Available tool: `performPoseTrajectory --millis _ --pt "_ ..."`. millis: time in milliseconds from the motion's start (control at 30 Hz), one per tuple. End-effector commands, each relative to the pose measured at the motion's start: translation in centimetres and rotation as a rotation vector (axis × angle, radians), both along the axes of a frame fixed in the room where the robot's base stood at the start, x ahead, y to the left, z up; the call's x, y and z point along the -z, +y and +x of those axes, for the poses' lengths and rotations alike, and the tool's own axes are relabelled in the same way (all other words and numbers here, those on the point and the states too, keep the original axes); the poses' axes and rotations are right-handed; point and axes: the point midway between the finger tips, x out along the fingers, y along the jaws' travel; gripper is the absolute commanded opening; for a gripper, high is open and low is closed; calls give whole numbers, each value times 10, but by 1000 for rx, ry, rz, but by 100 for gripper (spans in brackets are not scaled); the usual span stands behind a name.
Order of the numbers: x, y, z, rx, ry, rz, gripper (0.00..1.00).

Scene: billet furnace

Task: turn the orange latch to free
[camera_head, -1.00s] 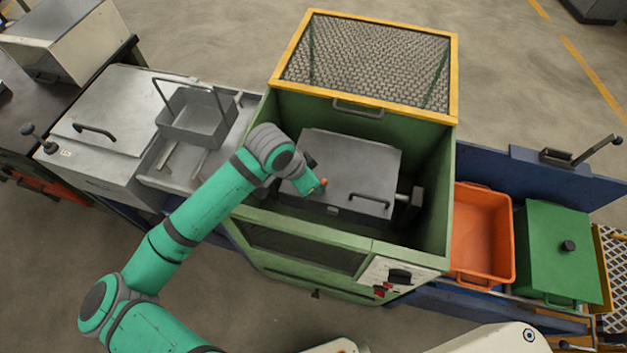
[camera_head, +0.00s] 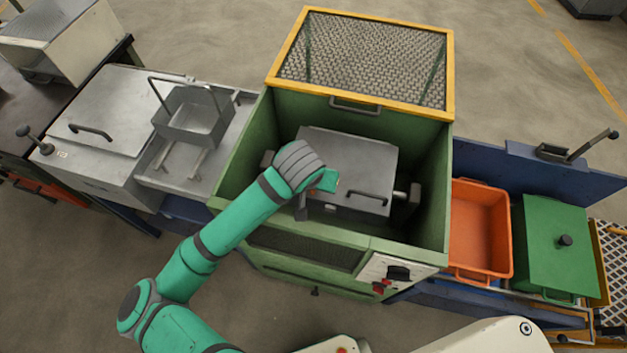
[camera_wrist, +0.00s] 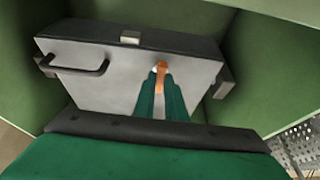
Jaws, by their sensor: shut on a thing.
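The orange latch (camera_wrist: 160,76) sits on the grey lid of a box inside the green furnace housing, and shows between my fingertips in the wrist view. My gripper (camera_wrist: 161,82) is shut on the latch. In the head view my gripper (camera_head: 338,187) is over the lid (camera_head: 350,160), and my own wrist hides most of the latch. The lid's black handle (camera_wrist: 75,66) is to the left of the latch in the wrist view. It also shows in the head view (camera_head: 366,198).
The green housing walls (camera_head: 427,180) rise around the box. A yellow-framed mesh cover (camera_head: 365,60) stands raised behind. An orange bin (camera_head: 480,230) and a green-lidded box (camera_head: 556,240) are at right.

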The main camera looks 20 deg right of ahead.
Motion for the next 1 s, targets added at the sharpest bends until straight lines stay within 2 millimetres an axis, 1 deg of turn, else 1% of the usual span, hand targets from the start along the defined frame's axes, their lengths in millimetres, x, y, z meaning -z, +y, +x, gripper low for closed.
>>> performPoseTrajectory --millis 533,567,600,633,900,1000 --pt "1 0 -1 -24 3 2 0" --pt "1 0 -1 -24 3 2 16" --pt "1 0 -1 -24 3 2 25" --pt "1 0 -1 -24 3 2 30" --pt "0 0 -1 -24 2 1 30" --pt "-4 1 -2 -23 1 1 30"
